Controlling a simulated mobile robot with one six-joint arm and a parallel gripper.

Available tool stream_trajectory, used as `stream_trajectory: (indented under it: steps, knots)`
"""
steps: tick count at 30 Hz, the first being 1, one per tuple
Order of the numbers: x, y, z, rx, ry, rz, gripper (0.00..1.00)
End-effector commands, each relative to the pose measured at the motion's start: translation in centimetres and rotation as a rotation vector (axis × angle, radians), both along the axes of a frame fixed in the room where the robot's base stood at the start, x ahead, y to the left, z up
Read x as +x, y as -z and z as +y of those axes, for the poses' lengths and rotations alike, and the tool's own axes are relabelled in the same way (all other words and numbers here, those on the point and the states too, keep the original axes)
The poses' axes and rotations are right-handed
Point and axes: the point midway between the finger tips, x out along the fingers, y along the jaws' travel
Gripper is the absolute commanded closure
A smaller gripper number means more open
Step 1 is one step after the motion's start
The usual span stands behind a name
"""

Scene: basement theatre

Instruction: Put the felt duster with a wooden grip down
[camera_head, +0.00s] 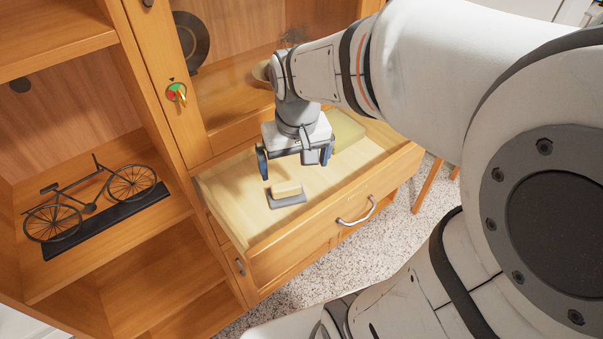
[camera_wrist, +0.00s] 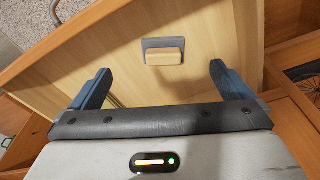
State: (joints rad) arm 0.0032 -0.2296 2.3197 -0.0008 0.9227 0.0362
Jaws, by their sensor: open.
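The felt duster with a wooden grip (camera_head: 287,192) lies in the open drawer, grey felt down and pale wooden grip up. It also shows in the wrist view (camera_wrist: 164,56), on the drawer floor. My gripper (camera_head: 296,165) is open and empty above the drawer, and the duster lies apart from its fingers. In the wrist view my gripper's two fingers (camera_wrist: 165,80) are spread wide on either side of the duster.
The open drawer (camera_head: 246,222) has a front panel with a metal handle (camera_head: 356,212). A yellowish-green item (camera_head: 345,130) lies at the drawer's far end. A bicycle model (camera_head: 92,205) stands on the left shelf. A red-green dial (camera_head: 176,92) is on the cabinet post.

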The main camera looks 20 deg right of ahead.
Motion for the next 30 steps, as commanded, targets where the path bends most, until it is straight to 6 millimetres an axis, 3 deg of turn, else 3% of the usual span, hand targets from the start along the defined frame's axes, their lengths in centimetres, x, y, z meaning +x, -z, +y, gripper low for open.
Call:
stream_trajectory:
  steps: [3,9,23,25,30]
  knots:
    - [-3.4,-0.9,0.0,-0.004,-0.017,-0.063,0.0]
    - [-6.6,-1.0,0.0,-0.008,-0.033,-0.119,0.0]
    - [-7.1,-1.0,0.0,-0.009,-0.037,-0.127,0.0]
    - [-7.1,-1.0,0.0,-0.009,-0.037,-0.127,0.04]
    - [-7.2,-3.4,0.0,-0.01,-0.039,-0.138,0.06]
